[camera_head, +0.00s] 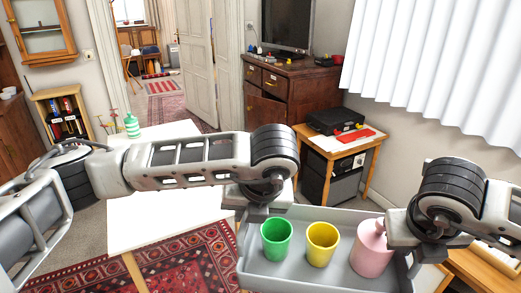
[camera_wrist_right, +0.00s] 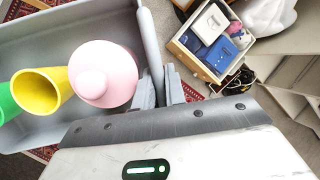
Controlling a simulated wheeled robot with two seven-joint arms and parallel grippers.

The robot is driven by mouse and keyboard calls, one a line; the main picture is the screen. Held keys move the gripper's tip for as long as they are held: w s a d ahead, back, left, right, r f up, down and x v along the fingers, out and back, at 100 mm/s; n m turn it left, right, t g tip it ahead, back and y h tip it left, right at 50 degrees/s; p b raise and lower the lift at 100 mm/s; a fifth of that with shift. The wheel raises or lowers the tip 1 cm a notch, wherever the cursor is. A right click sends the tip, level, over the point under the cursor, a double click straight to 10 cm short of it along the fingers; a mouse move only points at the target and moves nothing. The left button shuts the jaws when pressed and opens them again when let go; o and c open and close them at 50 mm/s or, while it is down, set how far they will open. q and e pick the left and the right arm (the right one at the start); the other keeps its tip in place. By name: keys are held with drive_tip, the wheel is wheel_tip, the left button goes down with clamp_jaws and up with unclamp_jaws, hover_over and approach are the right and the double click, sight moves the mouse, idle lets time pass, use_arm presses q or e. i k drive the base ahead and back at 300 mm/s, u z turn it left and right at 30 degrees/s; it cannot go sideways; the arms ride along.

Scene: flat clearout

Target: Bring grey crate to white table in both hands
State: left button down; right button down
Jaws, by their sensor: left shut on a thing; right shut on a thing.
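The grey crate (camera_head: 300,280) is at the bottom of the head view, held up in front of me, to the right of the white table (camera_head: 160,222). It carries a green cup (camera_head: 276,240), a yellow cup (camera_head: 322,244) and a pink bottle (camera_head: 371,250). My left gripper (camera_head: 257,212) is shut on the crate's far left edge, its fingertips partly hidden. My right gripper (camera_head: 414,262) is shut on the right side. In the right wrist view its fingers (camera_wrist_right: 162,90) pinch the crate's wall (camera_wrist_right: 150,45) beside the pink bottle.
A green-striped bottle (camera_head: 132,126) stands at the white table's far end; my left arm crosses above the table. A small wooden table (camera_head: 368,152) with a black case (camera_head: 335,121) is behind the crate. An open box (camera_wrist_right: 210,40) shows beyond the crate's right side.

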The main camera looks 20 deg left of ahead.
sight(165, 193)
drive_tip(key=u, duration=1.3)
drive_tip(key=i, duration=1.65)
